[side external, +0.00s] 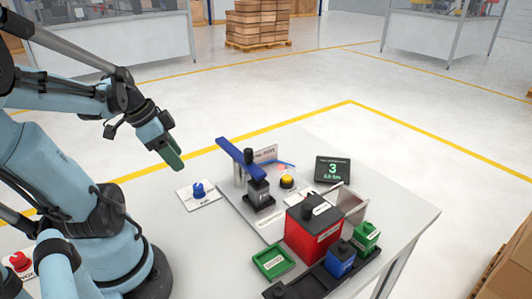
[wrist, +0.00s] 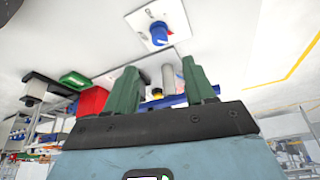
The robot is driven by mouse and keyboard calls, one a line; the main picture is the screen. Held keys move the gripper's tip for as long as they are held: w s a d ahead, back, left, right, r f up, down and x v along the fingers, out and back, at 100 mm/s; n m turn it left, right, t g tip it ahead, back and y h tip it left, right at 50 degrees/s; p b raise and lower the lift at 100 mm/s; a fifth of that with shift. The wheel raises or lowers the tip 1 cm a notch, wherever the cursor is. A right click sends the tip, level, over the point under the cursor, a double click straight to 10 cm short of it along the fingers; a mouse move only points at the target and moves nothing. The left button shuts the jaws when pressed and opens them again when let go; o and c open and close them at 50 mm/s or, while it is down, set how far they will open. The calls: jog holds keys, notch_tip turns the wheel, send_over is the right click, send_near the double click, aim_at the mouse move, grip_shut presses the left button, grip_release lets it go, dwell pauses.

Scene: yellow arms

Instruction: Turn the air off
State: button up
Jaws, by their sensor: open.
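A blue knob (side external: 199,190) stands on a white labelled plate (side external: 187,204) on the table; the label looks like "AIR" but is too small to read surely. The knob also shows in the wrist view (wrist: 159,31), ahead of the fingertips. My gripper (side external: 173,160) has green fingers and is up above the table, left of and higher than the knob, not touching it. In the wrist view my gripper (wrist: 161,72) is open, with nothing between its fingers. The exact angle of the knob is hard to tell.
Right of the knob is a station with a blue-armed press (side external: 240,152), a yellow button (side external: 287,181) and a display (side external: 332,170) reading 3. A red box (side external: 312,240), green tray (side external: 273,261) and small blue and green blocks stand nearer. A red knob (side external: 20,262) is at far left.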

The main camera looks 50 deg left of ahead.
aim_at(199, 185)
jog(key=shift+x, duration=5.2)
jog(key=shift+w, duration=0.1)
grip_shut()
